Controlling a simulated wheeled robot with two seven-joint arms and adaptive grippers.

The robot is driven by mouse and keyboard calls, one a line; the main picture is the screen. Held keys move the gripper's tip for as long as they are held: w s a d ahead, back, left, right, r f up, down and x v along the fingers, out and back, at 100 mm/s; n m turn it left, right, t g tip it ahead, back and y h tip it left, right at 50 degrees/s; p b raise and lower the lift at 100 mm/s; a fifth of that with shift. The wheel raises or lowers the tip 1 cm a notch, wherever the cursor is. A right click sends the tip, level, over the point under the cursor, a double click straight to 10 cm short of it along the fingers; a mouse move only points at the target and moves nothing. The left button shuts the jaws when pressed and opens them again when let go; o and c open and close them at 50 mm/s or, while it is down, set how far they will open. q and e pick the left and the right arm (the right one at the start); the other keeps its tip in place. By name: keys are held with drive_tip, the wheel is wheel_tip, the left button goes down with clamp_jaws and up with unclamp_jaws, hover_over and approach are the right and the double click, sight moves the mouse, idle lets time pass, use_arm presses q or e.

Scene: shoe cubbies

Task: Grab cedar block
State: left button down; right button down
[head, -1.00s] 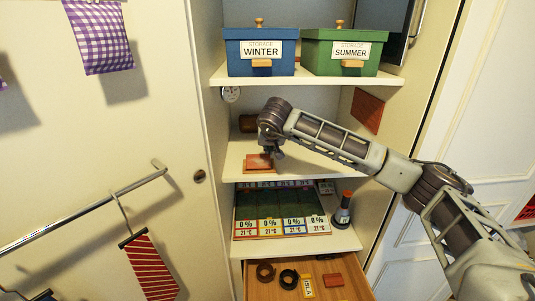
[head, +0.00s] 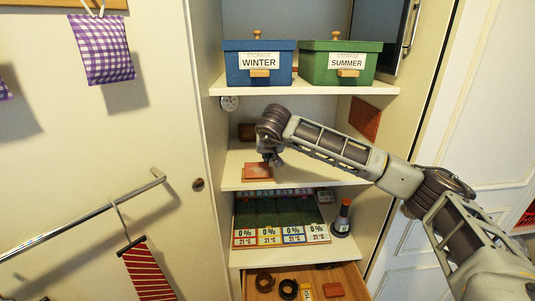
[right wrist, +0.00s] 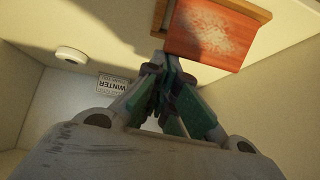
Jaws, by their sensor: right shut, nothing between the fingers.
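A flat reddish-orange block (head: 257,171), which looks like cedar, lies on the middle shelf (head: 310,177) at its left front. In the right wrist view a reddish slab (right wrist: 215,35), apparently the same block, shows at the top with a light wooden edge beside it. My right gripper (head: 273,160) is at the block's right edge in the head view; its fingers are shut and empty. In the right wrist view the fingertips (right wrist: 165,62) are together just below the slab; I cannot tell if they touch it. My left gripper is not in view.
Blue (head: 259,65) and green (head: 340,62) storage boxes stand on the shelf above. A reddish panel (head: 365,118) hangs on the right wall. Below are a board with number labels (head: 282,220), a dark bottle (head: 342,218) and an open drawer (head: 310,275) with small items.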

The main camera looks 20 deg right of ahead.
sight(264, 169)
drive_tip(key=shift+w+r, duration=0.25)
drive_tip(key=shift+w, duration=0.1)
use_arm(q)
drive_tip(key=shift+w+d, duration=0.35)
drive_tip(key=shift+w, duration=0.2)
use_arm(e)
drive_tip(key=w+r+v, duration=0.1)
drive_tip(key=v, duration=0.9)
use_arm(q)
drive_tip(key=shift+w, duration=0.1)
use_arm(e)
drive_tip(key=shift+s+d, duration=0.1)
